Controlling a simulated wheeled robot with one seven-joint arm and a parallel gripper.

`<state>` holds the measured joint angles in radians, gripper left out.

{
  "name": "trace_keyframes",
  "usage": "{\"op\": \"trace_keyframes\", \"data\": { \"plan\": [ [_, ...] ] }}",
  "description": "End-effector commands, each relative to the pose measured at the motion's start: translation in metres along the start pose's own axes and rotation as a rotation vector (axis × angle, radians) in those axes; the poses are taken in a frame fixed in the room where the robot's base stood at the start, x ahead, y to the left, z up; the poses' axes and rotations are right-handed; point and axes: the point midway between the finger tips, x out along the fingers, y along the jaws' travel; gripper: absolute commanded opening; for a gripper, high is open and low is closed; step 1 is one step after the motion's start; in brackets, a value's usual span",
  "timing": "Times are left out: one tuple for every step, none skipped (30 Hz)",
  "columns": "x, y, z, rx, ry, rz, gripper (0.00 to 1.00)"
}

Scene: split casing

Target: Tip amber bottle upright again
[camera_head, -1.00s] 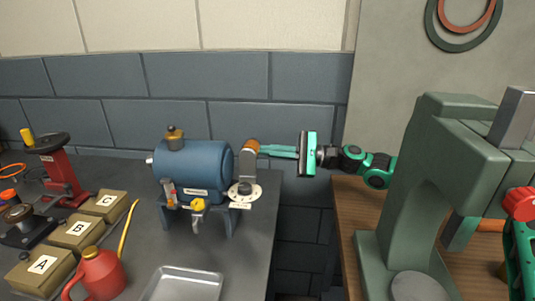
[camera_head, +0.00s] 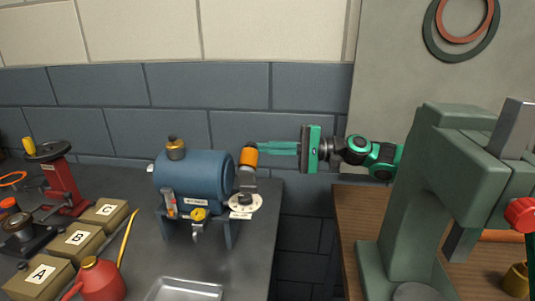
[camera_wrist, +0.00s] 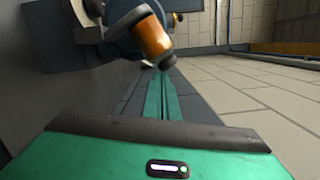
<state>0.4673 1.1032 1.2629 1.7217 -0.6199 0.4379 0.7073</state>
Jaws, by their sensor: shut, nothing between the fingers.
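The amber bottle (camera_head: 249,157) shows as a short orange cylinder with dark ends, at the right end of the blue tank and above a white dial. In the head view it looks close to upright, with a slight lean. In the wrist view the amber bottle (camera_wrist: 152,38) appears tilted, its dark end towards my fingertips. My gripper (camera_head: 262,147) reaches in from the right with its teal fingers together and empty. Its tips are at the bottle's upper end; I cannot tell whether they touch. The fingers (camera_wrist: 162,88) also show shut in the wrist view.
The blue tank (camera_head: 192,181) stands left of the bottle, with the white dial (camera_head: 245,203) below. A green machine (camera_head: 399,205) stands right, beyond a gap between benches.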

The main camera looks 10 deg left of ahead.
Motion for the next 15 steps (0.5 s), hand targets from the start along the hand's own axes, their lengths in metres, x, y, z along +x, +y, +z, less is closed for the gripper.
{"op": "trace_keyframes", "data": {
  "plan": [
    [0.000,-0.002,0.003,-0.027,0.000,0.005,0.00],
    [0.001,-0.003,0.004,-0.026,0.000,0.004,0.00],
    [0.001,-0.004,0.005,-0.024,0.000,0.003,0.00],
    [0.001,-0.004,0.006,-0.023,0.000,0.003,0.00],
    [0.001,-0.005,0.007,-0.023,0.000,0.003,0.00],
    [0.001,-0.006,0.009,-0.022,0.000,0.003,0.00],
    [0.001,-0.006,0.009,-0.022,0.000,0.003,0.00],
    [0.001,-0.006,0.010,-0.022,-0.001,0.003,0.00],
    [0.001,-0.007,0.011,-0.021,-0.001,0.003,0.00],
    [0.002,-0.007,0.011,-0.021,-0.001,0.003,0.00],
    [0.002,-0.007,0.012,-0.021,-0.001,0.003,0.00],
    [0.002,-0.007,0.012,-0.020,-0.001,0.003,0.00],
    [0.002,-0.007,0.012,-0.020,-0.001,0.003,0.00],
    [0.002,-0.007,0.013,-0.020,-0.001,0.003,0.00],
    [0.002,-0.008,0.013,-0.020,-0.001,0.003,0.00]
  ]
}}
